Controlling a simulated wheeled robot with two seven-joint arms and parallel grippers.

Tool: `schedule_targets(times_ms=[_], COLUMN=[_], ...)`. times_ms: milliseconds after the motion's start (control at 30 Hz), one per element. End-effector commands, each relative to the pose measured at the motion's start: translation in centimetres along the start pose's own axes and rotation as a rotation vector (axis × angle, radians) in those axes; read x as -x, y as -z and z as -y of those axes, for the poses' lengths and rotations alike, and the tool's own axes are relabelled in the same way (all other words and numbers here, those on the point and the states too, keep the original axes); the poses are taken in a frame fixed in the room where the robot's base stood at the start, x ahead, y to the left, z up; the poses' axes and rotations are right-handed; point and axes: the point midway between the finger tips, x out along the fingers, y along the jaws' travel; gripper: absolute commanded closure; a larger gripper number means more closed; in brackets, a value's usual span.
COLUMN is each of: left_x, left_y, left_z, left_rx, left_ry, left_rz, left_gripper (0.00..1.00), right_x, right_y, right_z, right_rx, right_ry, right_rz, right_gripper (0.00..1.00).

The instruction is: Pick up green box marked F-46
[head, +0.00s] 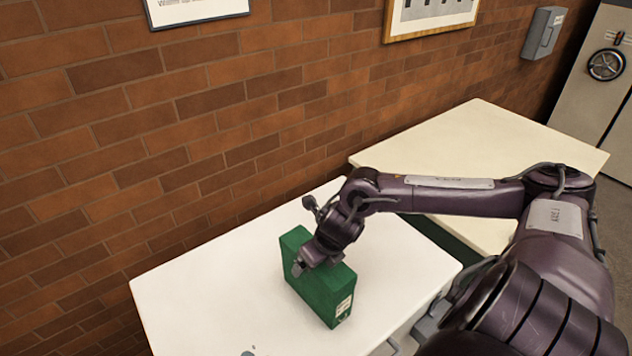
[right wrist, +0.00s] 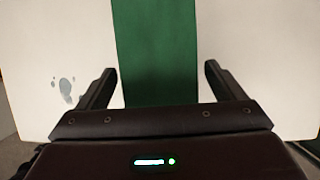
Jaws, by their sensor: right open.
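A green box (head: 322,287) stands on the white table, with a small pale label on its near end that is too small to read. My right gripper (head: 313,262) is at the top of the box, reaching down from above. In the right wrist view, the green box (right wrist: 155,55) lies between the two open fingers of my right gripper (right wrist: 158,85), with a gap on each side. Part of the box is hidden behind the gripper in the head view. My left gripper is not in view.
The white table (head: 215,290) is otherwise mostly clear, with small grey spots near its front edge. A cream table (head: 490,145) stands to the right, behind my right arm. A brick wall (head: 150,120) runs along the back. A grey safe-like door (head: 605,90) is at far right.

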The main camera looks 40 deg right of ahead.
Motion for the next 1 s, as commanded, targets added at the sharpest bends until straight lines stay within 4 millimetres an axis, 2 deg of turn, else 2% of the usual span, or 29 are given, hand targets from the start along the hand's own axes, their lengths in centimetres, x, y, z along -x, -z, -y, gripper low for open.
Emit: schedule_targets(times_ms=[267,900,967,1000], left_x=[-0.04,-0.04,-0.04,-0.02], left_y=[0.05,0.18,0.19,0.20], left_z=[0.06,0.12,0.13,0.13], left_rx=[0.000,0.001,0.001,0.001], left_ry=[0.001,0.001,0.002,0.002], left_rz=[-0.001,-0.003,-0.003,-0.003], left_gripper=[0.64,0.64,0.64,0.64], right_x=[-0.01,-0.02,-0.02,0.07], right_y=[0.01,0.00,-0.01,-0.16], right_z=[-0.01,0.00,0.00,0.00], right_rx=[0.000,0.000,0.000,-0.001], right_ry=[0.000,0.000,0.000,0.000], right_rz=[0.000,0.000,0.000,0.004], right_gripper=[0.11,0.93,1.00,1.00])
